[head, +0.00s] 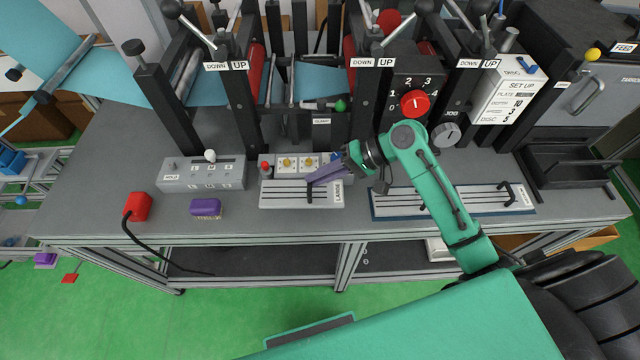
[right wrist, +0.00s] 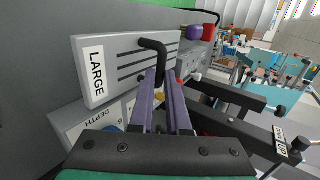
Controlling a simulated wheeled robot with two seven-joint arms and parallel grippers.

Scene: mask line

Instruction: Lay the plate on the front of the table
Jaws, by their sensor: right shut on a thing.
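A grey slotted plate (head: 285,195) marked LARGE, with a black bar handle, is at the table's front, just before a button panel. It also shows in the right wrist view (right wrist: 125,72), with the handle standing out from its face. My right gripper (head: 310,184) has its purple fingers shut on that handle; the fingers also show in the right wrist view (right wrist: 162,90). I cannot tell whether the plate touches the table (head: 260,222). A second slotted plate (head: 455,203) with a black handle lies to the right on a blue-edged base. My left gripper is not in view.
A purple brush (head: 206,208) and a red block (head: 137,206) with a black cable lie left on the front edge. A grey mould box (head: 200,175) and the button panel (head: 290,164) stand behind. Rollers and black posts fill the back. Bare table shows between brush and plate.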

